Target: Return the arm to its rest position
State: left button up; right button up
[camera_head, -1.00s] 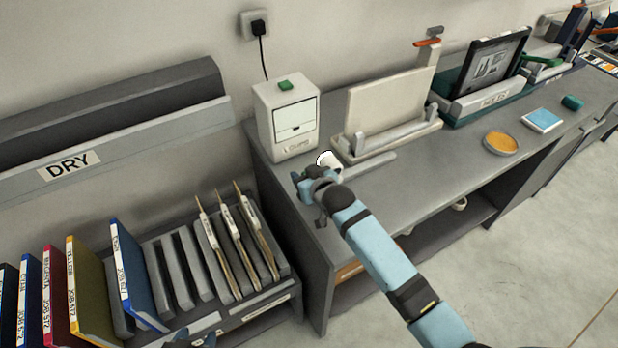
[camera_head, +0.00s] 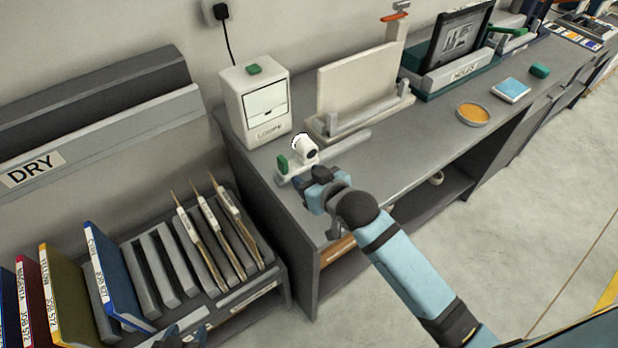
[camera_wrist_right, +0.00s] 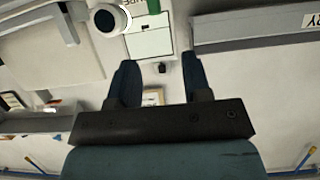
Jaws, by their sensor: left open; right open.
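My right gripper (camera_head: 303,184) is at the end of the light blue arm, over the near edge of the grey counter (camera_head: 395,160). Its two dark fingers (camera_wrist_right: 160,78) are apart in the right wrist view with nothing between them. A white cylindrical loupe (camera_head: 306,149) on a small stand with a green knob (camera_head: 282,164) sits just beyond the gripper. The loupe also shows in the wrist view (camera_wrist_right: 107,19), apart from the fingers. My left gripper (camera_head: 185,338) shows only partly at the bottom edge, in front of the rack; its fingertips are hard to make out.
A white box labelled LOUPE (camera_head: 256,104) and an upright pale panel (camera_head: 355,80) stand behind. An orange dish (camera_head: 473,113) and blue pad (camera_head: 511,90) lie further right. Open floor (camera_head: 530,240) is at the right.

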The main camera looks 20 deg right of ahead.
dwell(0.3)
jog(key=shift+g, duration=0.4)
jog(key=s+f, duration=0.2)
jog(key=s+d+f, duration=0.1)
jog(key=s+f, duration=0.1)
jog(key=s+d+f, duration=0.1)
jog(key=s+f, duration=0.1)
jog(key=f, duration=0.1)
jog(key=shift+s+f, duration=0.1)
jog(key=shift+s, duration=0.2)
jog(key=s+d+f, duration=0.2)
jog(key=s+f, duration=0.2)
jog(key=s, duration=0.3)
jog(key=s+d+f+g+h, duration=0.1)
jog(key=s+d+f, duration=0.1)
jog(key=s+f, duration=0.3)
jog(key=shift+s+m, duration=0.4)
jog(key=shift+s, duration=0.85)
